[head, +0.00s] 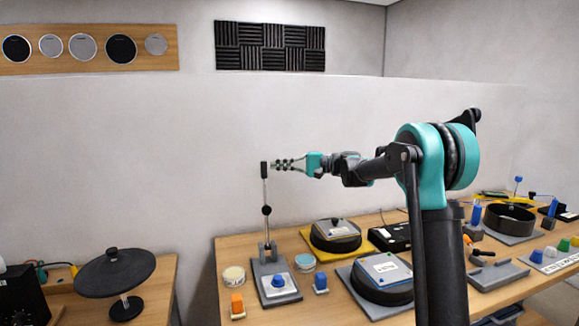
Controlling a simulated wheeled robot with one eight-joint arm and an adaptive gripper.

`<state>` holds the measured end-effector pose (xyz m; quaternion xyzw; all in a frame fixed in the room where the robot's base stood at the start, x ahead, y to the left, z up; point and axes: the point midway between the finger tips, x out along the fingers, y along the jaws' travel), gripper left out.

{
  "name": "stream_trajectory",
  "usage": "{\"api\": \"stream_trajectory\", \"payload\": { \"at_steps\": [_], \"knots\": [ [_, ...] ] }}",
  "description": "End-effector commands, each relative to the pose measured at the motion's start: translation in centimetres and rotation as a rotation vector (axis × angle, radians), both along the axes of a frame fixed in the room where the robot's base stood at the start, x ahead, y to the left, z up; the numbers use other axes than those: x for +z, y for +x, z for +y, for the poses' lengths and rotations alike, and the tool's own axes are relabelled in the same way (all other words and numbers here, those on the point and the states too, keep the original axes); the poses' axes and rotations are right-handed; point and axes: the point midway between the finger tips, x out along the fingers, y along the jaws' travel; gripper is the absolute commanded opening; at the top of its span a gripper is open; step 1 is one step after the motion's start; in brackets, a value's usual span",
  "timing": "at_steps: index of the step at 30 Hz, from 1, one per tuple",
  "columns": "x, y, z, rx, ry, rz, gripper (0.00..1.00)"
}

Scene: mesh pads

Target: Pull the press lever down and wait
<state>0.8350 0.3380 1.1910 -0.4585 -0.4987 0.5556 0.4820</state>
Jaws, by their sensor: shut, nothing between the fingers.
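The press (281,297) stands near the left end of the right-hand table, on a grey base with a blue knob-like part on a light plate. Its lever (266,190) is a thin rod that rises almost upright from the back of the base. The rod has a black ball midway and a black block-shaped handle (264,171) at the top. My gripper (275,165) reaches in from the right with its fingers pointing left. It is shut and empty, with its tips just right of the handle. I cannot tell whether they touch it.
Around the press are an orange block (237,305), a blue block (321,283) and round tins. Dark round devices (383,279) on mats fill the table to the right. A gap separates it from the left table with a black disc stand (115,272). Air above is free.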

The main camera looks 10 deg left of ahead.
Motion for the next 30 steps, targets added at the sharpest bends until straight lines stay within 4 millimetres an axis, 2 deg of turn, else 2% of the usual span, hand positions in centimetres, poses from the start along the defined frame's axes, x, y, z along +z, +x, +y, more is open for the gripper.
{"api": "stream_trajectory", "payload": {
  "at_steps": [1, 5, 9, 15, 30],
  "knots": [
    [0.0, -0.2, 1.2, 0.002, 0.0, 0.0, 0.0],
    [-0.1, -0.4, 3.6, 0.002, 0.0, 0.0, 0.0],
    [0.1, -2.2, 2.5, -0.002, 0.0, 0.0, 0.0],
    [0.2, -3.7, 1.8, -0.001, 0.0, 0.0, 0.0],
    [0.3, -4.0, 1.8, -0.001, 0.001, -0.004, 0.0]
  ]
}}
